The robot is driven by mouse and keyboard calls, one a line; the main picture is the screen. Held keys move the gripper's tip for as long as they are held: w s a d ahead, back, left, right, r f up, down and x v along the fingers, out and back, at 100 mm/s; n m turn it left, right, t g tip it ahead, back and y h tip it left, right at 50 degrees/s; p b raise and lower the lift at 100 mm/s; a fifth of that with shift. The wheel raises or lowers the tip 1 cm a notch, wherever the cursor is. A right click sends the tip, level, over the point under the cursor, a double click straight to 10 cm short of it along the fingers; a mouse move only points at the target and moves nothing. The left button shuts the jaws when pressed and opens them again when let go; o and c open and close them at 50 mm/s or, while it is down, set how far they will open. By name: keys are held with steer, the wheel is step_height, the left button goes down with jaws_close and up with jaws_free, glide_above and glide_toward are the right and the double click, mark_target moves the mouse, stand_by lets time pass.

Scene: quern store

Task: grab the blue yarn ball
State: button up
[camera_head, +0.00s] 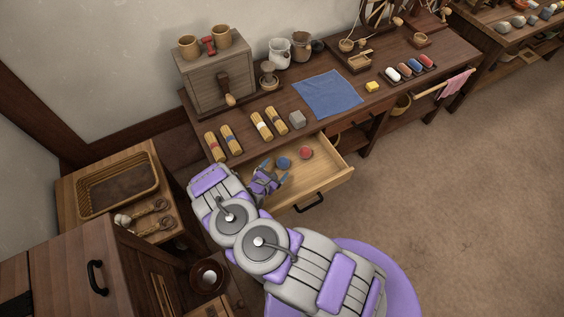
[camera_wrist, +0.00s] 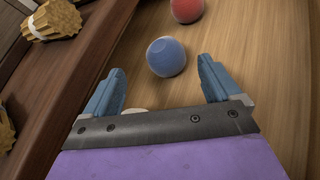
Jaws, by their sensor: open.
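The blue yarn ball (camera_head: 284,163) lies in the open wooden drawer (camera_head: 331,177). In the wrist view the blue ball (camera_wrist: 166,57) sits just beyond my fingertips, roughly in line with the gap between them. My gripper (camera_head: 270,177) is over the drawer, close to the ball. In the wrist view my gripper (camera_wrist: 163,82) has its two blue fingers spread apart with nothing held between them. A pale object shows partly behind the gripper's edge; I cannot tell what it is.
A red ball (camera_head: 306,153) lies in the drawer beyond the blue one. A blue cloth (camera_head: 327,94) lies further along. The floor (camera_head: 440,200) to the right is clear.

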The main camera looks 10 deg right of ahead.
mark_target(279, 164)
steer(key=shift+f+b+x, duration=0.25)
steer(key=shift+b+x, duration=0.95)
steer(key=shift+x, duration=1.05)
steer(key=shift+w+d, duration=0.1)
steer(key=shift+w, duration=0.2)
steer(key=c, duration=1.4)
